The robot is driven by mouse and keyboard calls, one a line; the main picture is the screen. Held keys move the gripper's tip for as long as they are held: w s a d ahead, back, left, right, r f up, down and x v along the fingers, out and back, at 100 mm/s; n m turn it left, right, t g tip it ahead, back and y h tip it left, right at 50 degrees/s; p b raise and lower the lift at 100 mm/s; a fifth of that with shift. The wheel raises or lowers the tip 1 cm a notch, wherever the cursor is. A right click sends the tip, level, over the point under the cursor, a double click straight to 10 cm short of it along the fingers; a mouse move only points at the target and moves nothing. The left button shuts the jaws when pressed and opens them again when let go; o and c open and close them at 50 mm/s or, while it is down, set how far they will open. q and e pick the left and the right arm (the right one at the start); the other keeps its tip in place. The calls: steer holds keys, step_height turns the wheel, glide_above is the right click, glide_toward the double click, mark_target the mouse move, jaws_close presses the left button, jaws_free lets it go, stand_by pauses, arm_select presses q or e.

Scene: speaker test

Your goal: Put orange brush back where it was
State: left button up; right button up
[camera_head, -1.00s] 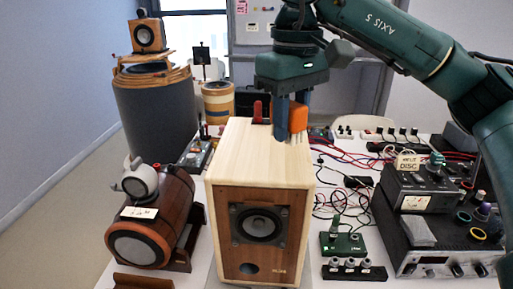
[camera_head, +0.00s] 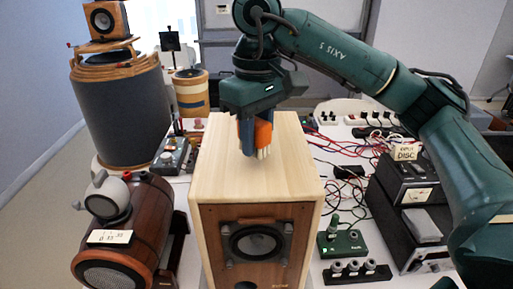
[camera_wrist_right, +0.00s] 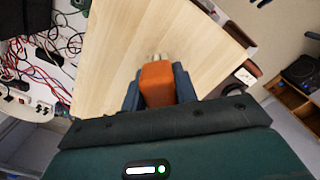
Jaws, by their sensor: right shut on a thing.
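The orange brush (camera_head: 263,133) has an orange body with pale bristle tips pointing down. My right gripper (camera_head: 254,140) is shut on it, above the top of the wooden speaker box (camera_head: 215,160). In the right wrist view the brush (camera_wrist_right: 157,84) sits between the two blue-grey fingers of the gripper (camera_wrist_right: 158,88), over the pale wood top (camera_wrist_right: 110,70). I cannot tell whether the bristles touch the wood. My left gripper is not in view.
A green device (camera_head: 342,243), red and black cables (camera_head: 335,160) and stacked black units (camera_head: 405,190) lie to the right. The front of the box top is clear.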

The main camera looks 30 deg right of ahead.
mark_target(257, 121)
steer(key=shift+f, duration=1.1)
steer(key=shift+f, duration=0.15)
steer(key=o, duration=1)
steer(key=shift+c, duration=0.2)
step_height(257, 121, up, 12)
steer(key=shift+r+p, duration=0.2)
steer(key=shift+p, duration=1)
